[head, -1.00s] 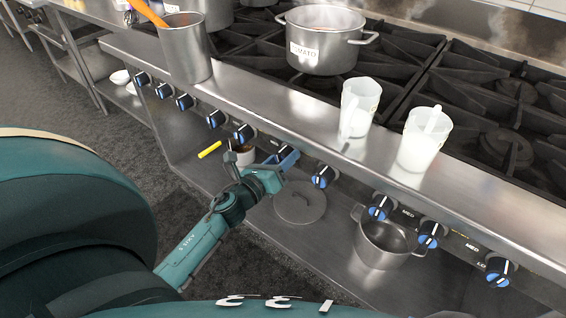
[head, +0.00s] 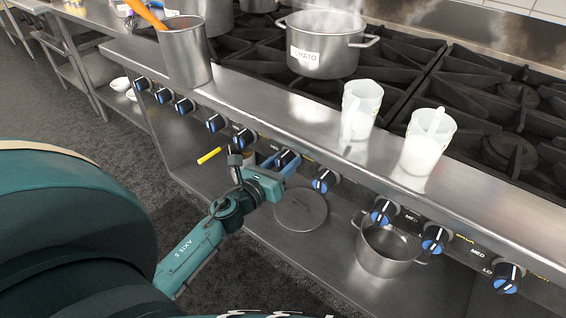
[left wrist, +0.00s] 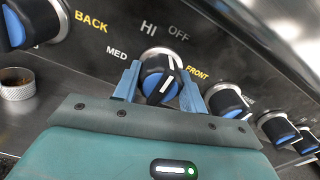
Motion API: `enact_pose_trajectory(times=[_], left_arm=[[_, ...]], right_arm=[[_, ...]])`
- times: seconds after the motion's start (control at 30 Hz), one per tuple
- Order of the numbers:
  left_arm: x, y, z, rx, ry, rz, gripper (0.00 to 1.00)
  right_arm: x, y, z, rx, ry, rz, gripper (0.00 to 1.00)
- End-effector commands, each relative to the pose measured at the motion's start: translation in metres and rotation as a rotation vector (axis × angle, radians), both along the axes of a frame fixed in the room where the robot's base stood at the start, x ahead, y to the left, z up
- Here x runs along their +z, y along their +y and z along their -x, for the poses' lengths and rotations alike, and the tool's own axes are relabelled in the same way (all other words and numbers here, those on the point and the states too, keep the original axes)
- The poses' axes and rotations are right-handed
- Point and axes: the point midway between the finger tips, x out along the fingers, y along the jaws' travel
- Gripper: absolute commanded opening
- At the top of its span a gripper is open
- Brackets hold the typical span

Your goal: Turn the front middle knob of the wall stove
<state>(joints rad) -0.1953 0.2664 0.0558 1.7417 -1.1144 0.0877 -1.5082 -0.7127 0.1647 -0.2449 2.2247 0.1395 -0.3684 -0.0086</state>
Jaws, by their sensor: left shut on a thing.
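The wall stove (head: 250,98) has a row of black and blue knobs with white marks along its front. My left gripper (head: 284,164) reaches up to the row from the lower left. Its blue fingers stand on either side of one knob (head: 287,158) near the middle of the row. In the left wrist view this knob (left wrist: 160,78) sits between the two fingers, and the gripper (left wrist: 161,72) is shut on it. Labels HI, OFF, MED and FRONT surround the knob. Its white line is near upright, with the top toward OFF. My right gripper is not in view.
A steaming TOMATO pot (head: 325,48) stands on the burners. A steel container (head: 184,52) and two white cups (head: 360,108) (head: 427,142) stand on the front ledge. Below, a lower shelf holds a round lid (head: 301,210) and a steel pot (head: 385,250).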

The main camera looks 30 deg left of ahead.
Motion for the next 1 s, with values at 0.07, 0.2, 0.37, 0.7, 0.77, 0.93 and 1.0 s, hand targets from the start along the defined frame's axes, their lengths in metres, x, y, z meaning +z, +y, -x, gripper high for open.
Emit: enact_pose_trajectory(times=[0.07,0.2,0.37,0.7,0.77,0.93,1.0], left_arm=[[-0.001,0.000,0.000,0.000,0.002,-0.005,0.19],[-0.001,0.000,0.000,0.000,0.002,-0.004,0.53],[-0.001,0.000,0.000,0.000,0.001,-0.003,0.63],[-0.002,0.001,0.010,0.000,0.002,-0.001,0.63],[-0.002,0.001,0.019,0.000,0.002,0.000,0.63],[-0.004,0.004,0.055,0.000,0.004,-0.001,0.63],[-0.005,0.005,0.070,0.001,0.004,0.001,0.63]], right_arm=[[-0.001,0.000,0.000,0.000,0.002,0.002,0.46],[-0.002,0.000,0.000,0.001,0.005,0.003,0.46],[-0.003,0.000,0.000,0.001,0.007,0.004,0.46],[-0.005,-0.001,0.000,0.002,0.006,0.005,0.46],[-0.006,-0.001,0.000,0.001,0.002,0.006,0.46],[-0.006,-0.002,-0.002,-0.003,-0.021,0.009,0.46],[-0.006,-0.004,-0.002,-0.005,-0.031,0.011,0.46]])
